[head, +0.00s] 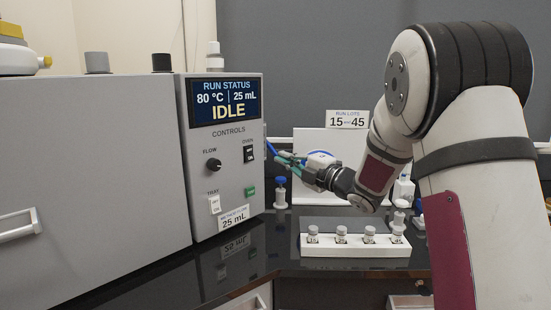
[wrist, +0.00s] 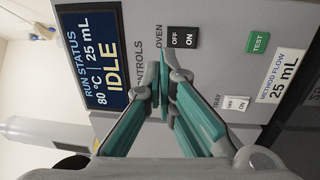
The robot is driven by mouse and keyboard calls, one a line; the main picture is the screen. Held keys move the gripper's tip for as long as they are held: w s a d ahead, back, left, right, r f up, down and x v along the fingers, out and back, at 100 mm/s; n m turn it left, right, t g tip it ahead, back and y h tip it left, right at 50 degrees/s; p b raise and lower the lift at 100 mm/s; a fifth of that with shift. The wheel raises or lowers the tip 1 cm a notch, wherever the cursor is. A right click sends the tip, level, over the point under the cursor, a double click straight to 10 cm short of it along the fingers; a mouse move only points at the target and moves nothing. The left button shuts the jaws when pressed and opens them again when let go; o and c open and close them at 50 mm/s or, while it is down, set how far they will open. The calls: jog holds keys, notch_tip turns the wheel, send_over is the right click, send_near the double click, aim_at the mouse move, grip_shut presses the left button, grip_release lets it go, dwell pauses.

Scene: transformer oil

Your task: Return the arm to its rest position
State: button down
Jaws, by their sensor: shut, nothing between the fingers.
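My gripper (head: 281,157) is at the end of my arm, which reaches in from the right in the head view. It points left towards the grey control panel (head: 203,215) and stands apart from it. In the wrist view my gripper (wrist: 163,84) has its green fingers shut with nothing between them. The panel's display (head: 226,102) reads RUN STATUS, 80 °C, 25 mL, IDLE. The wrist view shows the oven switch (wrist: 184,38), the green TEST button (wrist: 258,42) and the tray switch (wrist: 236,104).
A white rack (head: 355,250) with several small vials lies on the dark bench below my arm. A blue-capped vial (head: 281,193) stands behind it, under my gripper. A white board and a lot sign (head: 347,119) are at the back. The oven body (head: 90,170) fills the left.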

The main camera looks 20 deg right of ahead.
jog(key=shift+s+d, duration=0.3)
jog(key=shift+s, duration=0.25)
jog(key=shift+r, duration=0.1)
jog(key=s+d+r+m+g+h+p, duration=0.1)
jog(key=s+d+r+m+h, duration=0.15)
jog(key=s+m+h, duration=0.35)
jog(key=s+d+r+m+g+h+p, duration=0.1)
jog(key=s+d+r+m+h+p, duration=0.15)
jog(key=s+m+h, duration=0.35)
jog(key=s+a+f+m+g, duration=0.2)
jog(key=s+m+g, duration=0.1)
jog(key=s, duration=0.8)
jog(key=s+a+f+m+g+y+p, duration=0.1)
jog(key=s+a+f+m+g, duration=0.2)
jog(key=s, duration=0.9)
jog(key=s+a+f+m+g+y, duration=0.1)
jog(key=s+a+f+m+g, duration=0.2)
jog(key=s+m, duration=0.3)
jog(key=s+g, duration=0.1)
jog(key=s, duration=0.4)
jog(key=shift+s+p, duration=0.25)
jog(key=shift+p, duration=0.1)
jog(key=shift+a, duration=0.1)
